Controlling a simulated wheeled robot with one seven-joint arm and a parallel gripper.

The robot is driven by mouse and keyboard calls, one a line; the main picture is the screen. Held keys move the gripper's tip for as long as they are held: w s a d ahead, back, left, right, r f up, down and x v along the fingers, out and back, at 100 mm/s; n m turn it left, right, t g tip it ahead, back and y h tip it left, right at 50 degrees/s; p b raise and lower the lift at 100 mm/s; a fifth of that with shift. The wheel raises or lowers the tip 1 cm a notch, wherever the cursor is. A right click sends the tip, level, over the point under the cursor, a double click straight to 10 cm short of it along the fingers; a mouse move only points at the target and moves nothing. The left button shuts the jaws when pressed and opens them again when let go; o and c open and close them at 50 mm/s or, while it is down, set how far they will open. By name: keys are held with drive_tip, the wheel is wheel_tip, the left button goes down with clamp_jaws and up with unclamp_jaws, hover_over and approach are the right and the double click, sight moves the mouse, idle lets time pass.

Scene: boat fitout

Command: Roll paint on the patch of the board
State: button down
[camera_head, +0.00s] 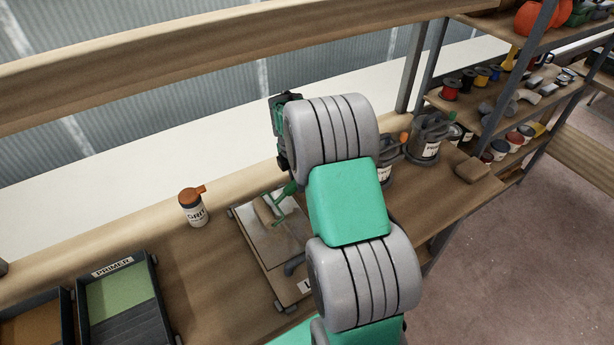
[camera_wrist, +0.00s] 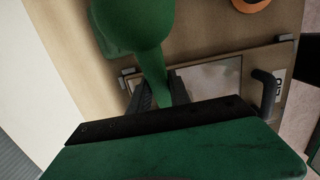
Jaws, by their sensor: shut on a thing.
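A paint roller with a green handle (camera_head: 289,189) and a pale roller head (camera_head: 266,209) is over the far part of the board (camera_head: 258,246). Whether the roller head touches the board cannot be told. In the wrist view my gripper (camera_wrist: 161,88) is shut on the green handle (camera_wrist: 148,52), whose thick end fills the top. The board's pale grey patch (camera_wrist: 217,82) shows beside the fingers; the roller head is hidden there. In the head view my arm hides my fingertips and the board's right side. A tray marked PRIMER (camera_head: 116,289) holds light green paint at the lower left.
A bottle with an orange cap (camera_head: 194,208) stands left of the board. A dark curved handle (camera_wrist: 266,91) rises at the board's edge. Paint cans (camera_head: 426,145) and a brown block (camera_head: 478,170) stand to the right, before a loaded shelf. Bench wood between tray and board is clear.

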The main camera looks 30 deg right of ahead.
sight(283, 194)
drive_tip(key=shift+a, duration=0.3)
drive_tip(key=shift+a, duration=2.4)
drive_tip(key=shift+w+r+p, duration=0.1)
drive_tip(key=shift+r+p, duration=0.7)
drive_tip(key=shift+r, duration=0.05)
drive_tip(key=shift+f, duration=0.1)
drive_tip(key=s+p, duration=0.2)
drive_tip(key=s, duration=0.7)
drive_tip(key=shift+f+b, duration=0.6)
drive_tip(key=shift+f, duration=0.15)
